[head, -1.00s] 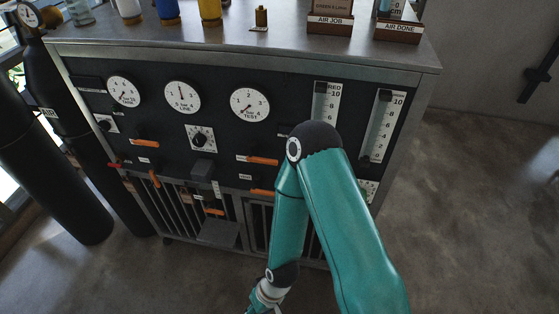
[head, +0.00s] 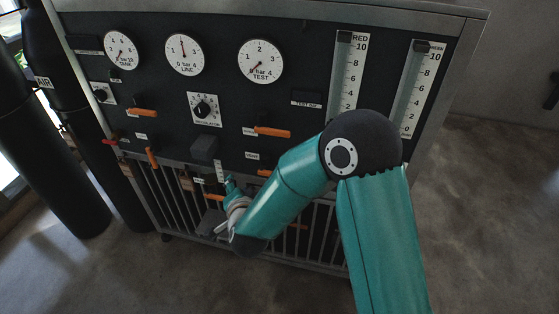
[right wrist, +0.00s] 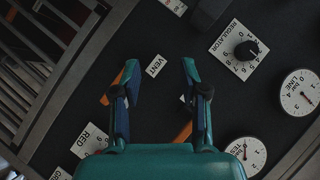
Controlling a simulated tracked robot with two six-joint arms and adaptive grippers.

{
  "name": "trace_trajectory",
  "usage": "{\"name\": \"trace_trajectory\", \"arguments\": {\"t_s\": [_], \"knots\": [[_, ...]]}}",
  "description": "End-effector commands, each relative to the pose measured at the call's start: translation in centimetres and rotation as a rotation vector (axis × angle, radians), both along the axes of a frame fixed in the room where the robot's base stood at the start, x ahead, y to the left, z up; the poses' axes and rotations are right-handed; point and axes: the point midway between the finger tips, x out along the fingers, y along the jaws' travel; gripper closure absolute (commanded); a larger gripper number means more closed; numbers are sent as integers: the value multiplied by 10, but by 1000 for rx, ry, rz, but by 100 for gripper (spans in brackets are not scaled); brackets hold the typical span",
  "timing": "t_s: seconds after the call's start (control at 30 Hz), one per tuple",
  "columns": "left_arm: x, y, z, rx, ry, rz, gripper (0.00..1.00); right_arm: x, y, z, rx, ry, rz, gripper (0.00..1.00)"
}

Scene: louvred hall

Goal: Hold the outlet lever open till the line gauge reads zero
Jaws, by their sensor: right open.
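The line gauge (head: 185,54) is a white dial on the dark panel. Its needle points nearly straight up, near 2. Several orange levers sit below the dials, including one under the test gauge (head: 272,131) and one by the vent label (head: 265,172). I cannot read which is the outlet lever. My right gripper (head: 230,182) is low in front of the panel. In the right wrist view it (right wrist: 160,67) is open and empty, with the VENT label (right wrist: 155,66) between its fingers. Its fingers partly hide two orange levers. My left gripper is not in view.
The tank gauge (head: 121,50) and test gauge (head: 260,61) flank the line gauge. A regulator knob (head: 203,108) is below. Two flow tubes (head: 345,75) stand at the right. Dark cylinders (head: 45,160) stand left of the bench. Floor at the right is clear.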

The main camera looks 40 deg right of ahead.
Motion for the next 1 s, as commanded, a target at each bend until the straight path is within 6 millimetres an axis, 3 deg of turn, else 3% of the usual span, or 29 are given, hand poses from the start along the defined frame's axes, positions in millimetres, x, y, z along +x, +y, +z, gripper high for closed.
{"name": "trace_trajectory", "arguments": {"t_s": [0.03,0.1,0.2,0.33,0.57,1.0], "knots": [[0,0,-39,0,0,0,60,5,-10,4,35,-124,-100,56],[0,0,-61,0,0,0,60,3,-26,31,90,-275,-237,56],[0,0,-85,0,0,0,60,-10,-45,60,162,-450,-398,56],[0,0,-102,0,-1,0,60,-30,-61,83,228,-597,-538,56],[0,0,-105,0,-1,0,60,-41,-73,99,266,-673,-618,56],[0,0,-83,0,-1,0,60,-8,-112,100,261,-667,-617,56]]}}
